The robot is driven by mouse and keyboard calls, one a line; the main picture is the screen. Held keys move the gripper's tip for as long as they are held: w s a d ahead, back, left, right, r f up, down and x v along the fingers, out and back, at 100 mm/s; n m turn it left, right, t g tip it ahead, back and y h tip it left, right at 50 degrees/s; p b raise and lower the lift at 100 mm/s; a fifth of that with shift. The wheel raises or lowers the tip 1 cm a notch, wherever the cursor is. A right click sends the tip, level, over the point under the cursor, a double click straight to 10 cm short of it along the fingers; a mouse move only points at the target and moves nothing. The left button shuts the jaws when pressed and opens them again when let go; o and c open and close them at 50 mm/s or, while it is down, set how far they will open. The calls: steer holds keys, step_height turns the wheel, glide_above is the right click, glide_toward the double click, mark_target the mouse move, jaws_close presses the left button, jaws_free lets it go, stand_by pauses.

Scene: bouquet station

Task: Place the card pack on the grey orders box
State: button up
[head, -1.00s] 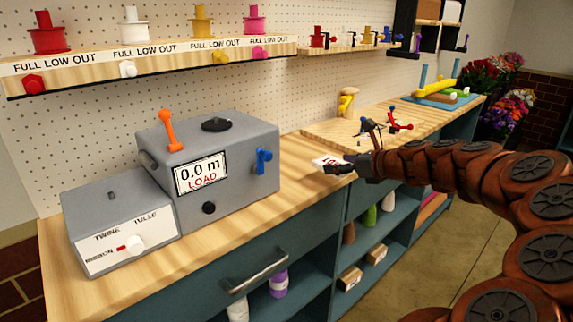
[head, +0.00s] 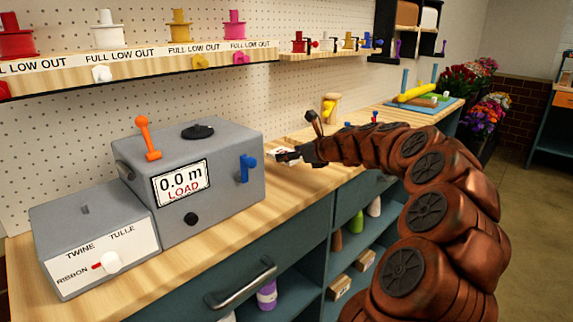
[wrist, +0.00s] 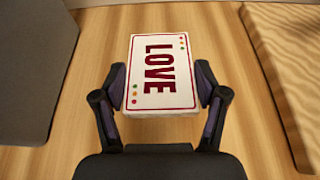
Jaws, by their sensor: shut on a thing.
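The card pack (wrist: 160,60) is a white block with a red border and the word LOVE. My gripper (wrist: 160,82) is shut on it, one finger on each side. In the head view the card pack (head: 280,152) shows small and partly hidden at the tip of my gripper (head: 289,156), just right of the grey machine. It appears held over the wooden counter; its height is hard to tell. No box marked as orders can be read. A plain grey surface (wrist: 28,60) fills the left of the wrist view.
The grey machine (head: 225,195) reads "0.0 m LOAD" and has an orange lever (head: 148,138) and a blue lever (head: 245,168). A wooden board (wrist: 290,65) lies at the right of the wrist view. Bare counter (wrist: 80,120) shows around the card pack.

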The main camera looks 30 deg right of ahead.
mark_target(286, 170)
steer(key=shift+r+x, duration=0.2)
steer(key=shift+x, duration=0.9)
steer(key=shift+w+d+f+b, duration=0.1)
steer(key=shift+f+b, duration=0.4)
steer(key=shift+f, duration=1.15)
steer(key=o, duration=1.2)
steer(key=shift+f, duration=0.1)
steer(key=shift+c, duration=0.2)
